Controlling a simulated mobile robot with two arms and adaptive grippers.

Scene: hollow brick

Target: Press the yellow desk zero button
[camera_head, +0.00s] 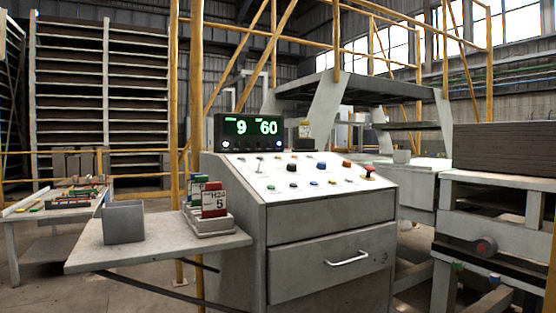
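The control desk (305,213) stands in the middle, with a white sloped panel (250,172) on top. Several small buttons and switches sit on the panel. An orange button (346,164) and a red mushroom button (369,171) sit at the right. A display (249,132) behind the panel shows green 9 and 60. Neither of my grippers is in view.
A side shelf (160,254) juts left from the desk, with a grey box (124,222) and a card holder (209,222). A drawer handle (347,258) sticks out in front. Yellow posts stand behind. Machinery (500,205) is at the right. Air above the panel is clear.

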